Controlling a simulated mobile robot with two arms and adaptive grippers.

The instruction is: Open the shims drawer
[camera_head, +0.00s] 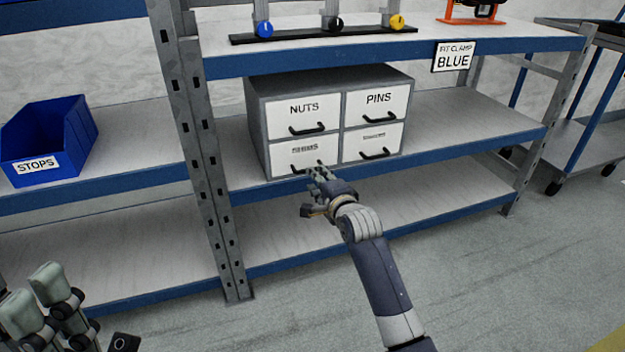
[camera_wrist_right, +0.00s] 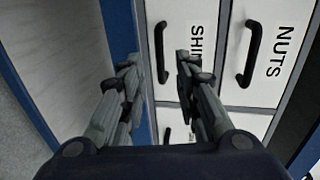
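A grey cabinet (camera_head: 263,125) with white drawers stands on the middle shelf. The shims drawer (camera_head: 285,160) is its lower left one, shut flush, with a blurred label and a black handle. In the wrist view the shims drawer (camera_wrist_right: 176,20) shows its partly covered label, and its black handle (camera_wrist_right: 160,52) appears between my right fingertips. My right gripper (camera_head: 318,170) is at the front of this drawer. In the wrist view its fingers (camera_wrist_right: 157,68) are apart, with no visible grip on the handle. My left gripper (camera_head: 42,298) is at the lower left, fingers apart and empty.
The nuts drawer (camera_head: 302,120), pins drawer (camera_head: 377,103) and lower right drawer (camera_head: 374,143) are shut. A shelf post (camera_head: 203,140) stands left of the cabinet. A blue stops bin (camera_head: 50,135) sits further left. The shelf right of the cabinet is clear.

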